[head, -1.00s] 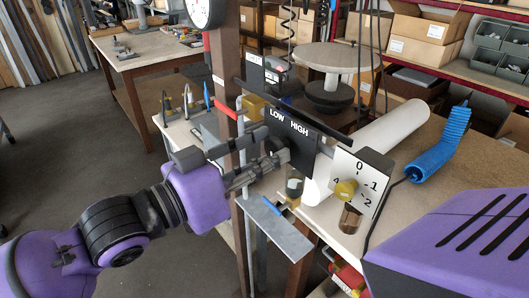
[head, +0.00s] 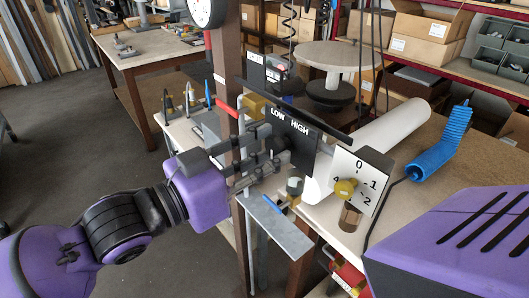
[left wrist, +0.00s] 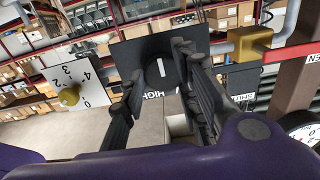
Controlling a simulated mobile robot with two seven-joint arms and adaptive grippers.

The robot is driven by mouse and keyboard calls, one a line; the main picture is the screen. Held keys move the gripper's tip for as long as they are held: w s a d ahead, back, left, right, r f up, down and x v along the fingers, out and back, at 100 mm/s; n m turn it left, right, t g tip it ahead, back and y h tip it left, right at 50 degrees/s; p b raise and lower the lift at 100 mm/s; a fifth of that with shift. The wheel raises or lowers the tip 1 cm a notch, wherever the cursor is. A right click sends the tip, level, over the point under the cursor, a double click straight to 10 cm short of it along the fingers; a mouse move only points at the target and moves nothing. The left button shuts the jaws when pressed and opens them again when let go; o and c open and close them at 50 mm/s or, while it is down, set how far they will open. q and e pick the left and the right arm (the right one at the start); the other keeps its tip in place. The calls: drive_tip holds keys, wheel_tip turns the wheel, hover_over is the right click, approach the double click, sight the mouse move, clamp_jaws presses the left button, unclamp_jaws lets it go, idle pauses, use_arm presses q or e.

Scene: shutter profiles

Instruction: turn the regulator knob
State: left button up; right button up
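A black panel (head: 292,130) marked LOW and HIGH carries a dark round knob (head: 281,143). In the left wrist view the knob (left wrist: 159,73) shows a white pointer line, nearly upright in that picture, with HIGH upside down below it. My left gripper (head: 270,160) is at the panel's front. In the wrist view its fingers (left wrist: 160,85) are apart, one on each side of the knob; contact cannot be told. A second, yellow knob (head: 345,188) sits on a white dial plate (head: 366,166) numbered from 0, right of the panel. My right gripper is out of view.
A yellow valve (head: 254,104) with a red handle (head: 227,108) is close above my left gripper. A brown post (head: 226,70) with a gauge (head: 205,12) stands beside it. A grey plate (head: 276,224) lies below. A blue coiled hose (head: 445,143) rests on the bench.

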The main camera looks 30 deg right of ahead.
use_arm(q)
drive_tip(key=shift+o, duration=1.4)
drive_tip(key=shift+s+d+r, duration=0.1)
drive_tip(key=shift+s+r, duration=0.05)
drive_tip(key=shift+s, duration=0.3)
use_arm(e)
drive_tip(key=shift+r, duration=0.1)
use_arm(q)
drive_tip(key=shift+w, duration=0.15)
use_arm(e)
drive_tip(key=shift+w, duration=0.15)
use_arm(q)
drive_tip(key=a, duration=1.2)
drive_tip(key=shift+s, duration=0.45)
